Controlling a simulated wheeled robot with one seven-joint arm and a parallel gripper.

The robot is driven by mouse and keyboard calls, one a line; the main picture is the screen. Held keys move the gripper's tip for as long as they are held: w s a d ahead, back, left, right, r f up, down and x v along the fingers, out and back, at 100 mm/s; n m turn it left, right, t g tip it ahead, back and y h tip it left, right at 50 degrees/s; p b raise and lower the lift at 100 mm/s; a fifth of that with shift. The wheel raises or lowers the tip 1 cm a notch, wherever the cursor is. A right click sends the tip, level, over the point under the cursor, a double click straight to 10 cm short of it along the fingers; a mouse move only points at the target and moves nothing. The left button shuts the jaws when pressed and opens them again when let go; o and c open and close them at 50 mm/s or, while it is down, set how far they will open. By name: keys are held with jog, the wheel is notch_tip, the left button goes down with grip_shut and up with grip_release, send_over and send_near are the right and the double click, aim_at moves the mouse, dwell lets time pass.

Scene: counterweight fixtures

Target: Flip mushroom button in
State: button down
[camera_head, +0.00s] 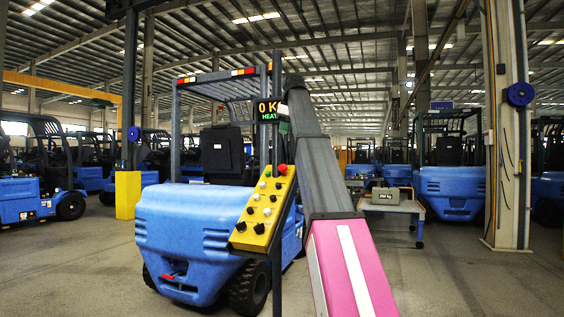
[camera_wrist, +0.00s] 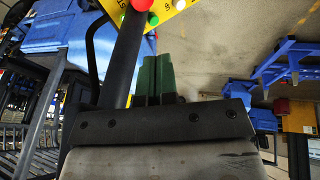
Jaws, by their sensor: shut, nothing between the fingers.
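A red mushroom button (camera_head: 282,169) sits at the top of a sloping yellow control panel (camera_head: 252,214) in the head view. It also shows, cut off by the top edge, in the wrist view (camera_wrist: 142,4), with part of the panel beside it. My gripper (camera_wrist: 157,60) shows in the wrist view with its green fingers together and nothing between them. The fingers point toward the panel and are apart from the red button in the picture. A dark post crosses beside the fingers.
Several dark knobs and small pale buttons cover the panel. A display (camera_head: 268,110) stands above it. A blue forklift (camera_head: 195,225) is close behind the panel. A grey weight (camera_head: 385,196) lies on a cart (camera_head: 395,207) at the right. A pillar (camera_head: 505,130) stands farther right; open floor lies before it.

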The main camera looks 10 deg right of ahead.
send_over(282, 166)
jog(key=s+a, duration=0.2)
jog(key=s, duration=0.2)
notch_tip(282, 166, down, 10)
jog(key=shift+w+d+f, duration=0.65)
jog(key=shift+w+f, duration=0.05)
jog(key=shift+w, duration=0.2)
jog(key=shift+w+d+f, duration=0.2)
jog(key=shift+w+f, duration=0.2)
jog(key=shift+f, duration=0.15)
jog(key=shift+w+d+f, duration=0.3)
jog(key=shift+w+f, duration=0.15)
jog(key=shift+f, duration=0.3)
